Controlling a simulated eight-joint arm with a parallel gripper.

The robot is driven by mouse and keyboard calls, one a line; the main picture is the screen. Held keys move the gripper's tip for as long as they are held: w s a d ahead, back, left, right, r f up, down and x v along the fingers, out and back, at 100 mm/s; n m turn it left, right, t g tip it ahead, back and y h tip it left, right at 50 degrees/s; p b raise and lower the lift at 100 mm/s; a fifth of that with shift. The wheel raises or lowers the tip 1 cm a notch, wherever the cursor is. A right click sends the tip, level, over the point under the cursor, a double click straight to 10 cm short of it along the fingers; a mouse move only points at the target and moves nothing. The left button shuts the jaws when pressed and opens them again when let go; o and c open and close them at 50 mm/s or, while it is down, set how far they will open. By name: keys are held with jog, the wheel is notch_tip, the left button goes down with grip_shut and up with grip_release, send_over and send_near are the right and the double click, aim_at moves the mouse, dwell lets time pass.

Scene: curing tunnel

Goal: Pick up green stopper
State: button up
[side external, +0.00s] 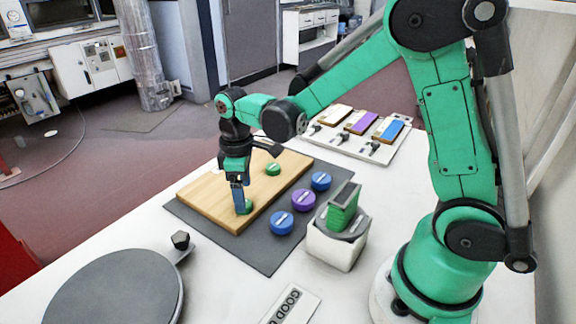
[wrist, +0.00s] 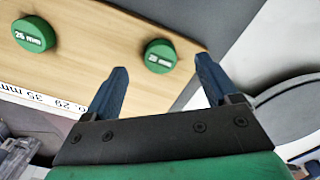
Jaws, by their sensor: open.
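Two green stoppers with white labels stand on a wooden board. One green stopper (side external: 244,208) is directly at my gripper's fingertips near the board's front edge. In the wrist view this near stopper (wrist: 160,56) lies between and slightly beyond the two fingertips. The other green stopper (side external: 272,169) stands farther back on the board, and in the wrist view it (wrist: 33,35) is at the upper left, labelled 26 mm. My gripper (side external: 238,198) points down and is open, its blue fingers spread in the wrist view (wrist: 161,70). I cannot tell whether a finger touches the near stopper.
The wooden board (side external: 205,199) lies on a dark mat (side external: 262,250). Two blue stoppers (side external: 281,222) (side external: 321,181) and a purple stopper (side external: 303,200) stand right of it. A white block (side external: 335,250) holds a green piece. A grey disc (side external: 115,290) lies at front left.

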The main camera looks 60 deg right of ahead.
jog(key=shift+f, duration=1.45)
grip_shut()
jog(key=shift+r, duration=0.1)
notch_tip(320, 180, up, 25)
dwell(0.3)
